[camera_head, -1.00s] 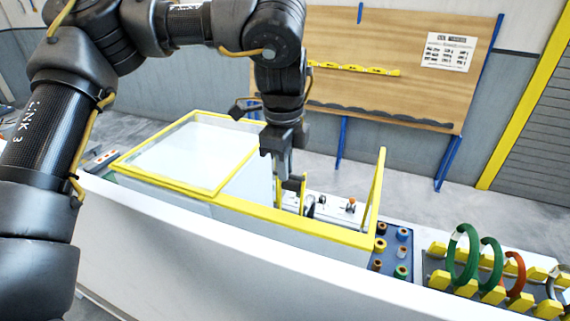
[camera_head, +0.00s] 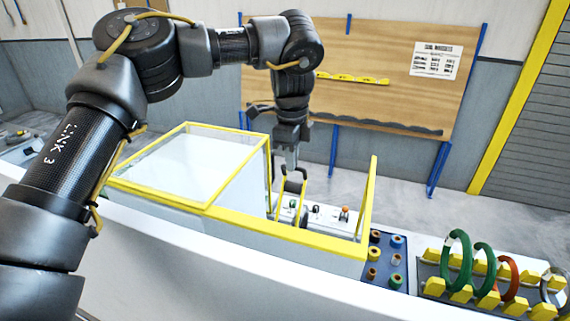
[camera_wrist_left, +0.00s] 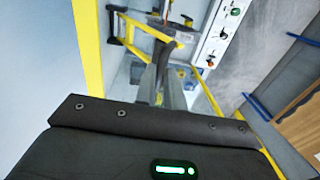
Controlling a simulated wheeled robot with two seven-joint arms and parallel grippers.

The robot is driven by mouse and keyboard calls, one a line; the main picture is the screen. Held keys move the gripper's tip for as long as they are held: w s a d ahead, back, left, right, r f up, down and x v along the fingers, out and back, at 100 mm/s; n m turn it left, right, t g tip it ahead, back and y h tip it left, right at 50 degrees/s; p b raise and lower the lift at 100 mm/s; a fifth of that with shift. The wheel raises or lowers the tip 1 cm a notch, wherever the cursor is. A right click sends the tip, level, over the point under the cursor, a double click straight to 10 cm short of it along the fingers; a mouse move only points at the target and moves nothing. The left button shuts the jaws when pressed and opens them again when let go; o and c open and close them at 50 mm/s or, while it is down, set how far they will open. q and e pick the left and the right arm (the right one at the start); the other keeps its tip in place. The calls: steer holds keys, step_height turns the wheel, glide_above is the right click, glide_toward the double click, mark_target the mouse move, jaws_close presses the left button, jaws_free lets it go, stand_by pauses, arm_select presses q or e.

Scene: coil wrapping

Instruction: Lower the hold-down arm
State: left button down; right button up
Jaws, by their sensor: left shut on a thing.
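My left gripper (camera_head: 291,166) reaches down from above into the open part of a yellow-framed machine. Its fingers are close together at a dark, fork-like piece (camera_head: 293,186), which looks like the hold-down arm. The contact is small and partly hidden by the fingers. In the left wrist view, the gripper (camera_wrist_left: 163,55) shows its two fingers pointing at a yellow and grey bar (camera_wrist_left: 150,30) inside the frame. Its fingertips are close to the bar's grey end. My right gripper is not in view.
The yellow-framed clear cover (camera_head: 190,165) stands left of the gripper, and a yellow post (camera_head: 369,195) rises to its right. A control panel with knobs (camera_head: 316,211) lies behind. Coloured coils on a rack (camera_head: 458,262) and a blue tray of spools (camera_head: 386,282) are at the right.

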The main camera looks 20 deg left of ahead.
arm_select(q)
steer(key=shift+w+f, duration=0.3)
steer(key=shift+w, duration=0.45)
steer(key=shift+w+f, duration=0.25)
steer(key=shift+w, duration=0.45)
steer(key=shift+w+f, duration=0.3)
steer(key=shift+w, duration=0.45)
steer(key=c, duration=1.5)
jaws_free()
steer(key=shift+f, duration=0.15)
step_height(320, 180, up, 11)
steer(key=shift+s, duration=0.35)
steer(key=shift+f, duration=0.1)
